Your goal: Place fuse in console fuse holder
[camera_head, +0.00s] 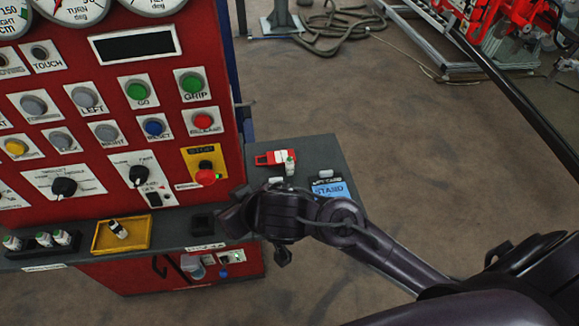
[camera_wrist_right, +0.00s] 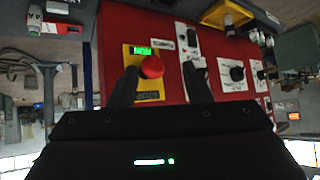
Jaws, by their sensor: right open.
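A small black-and-white cylinder (camera_head: 118,229), possibly the fuse, lies in a yellow tray (camera_head: 139,244) on the console's front ledge. The red console (camera_head: 100,127) stands at the left; I cannot tell which part is its fuse holder. A dark square recess (camera_head: 202,222) sits on the ledge right of the tray. My right gripper (camera_head: 232,210) is at the console's lower right corner, beside the red stop button (camera_head: 205,177), its fingers partly hidden. In the right wrist view its fingers (camera_wrist_right: 161,88) are apart and empty, with the stop button (camera_wrist_right: 151,67) seen between them. My left gripper is out of view.
A black rack (camera_head: 38,246) with several white cylinders is at the ledge's left. On the grey shelf (camera_head: 310,155) at right lie a red-and-white item (camera_head: 275,158), a white-green cylinder (camera_head: 290,162) and a blue stand (camera_head: 331,192). My right arm crosses before the shelf.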

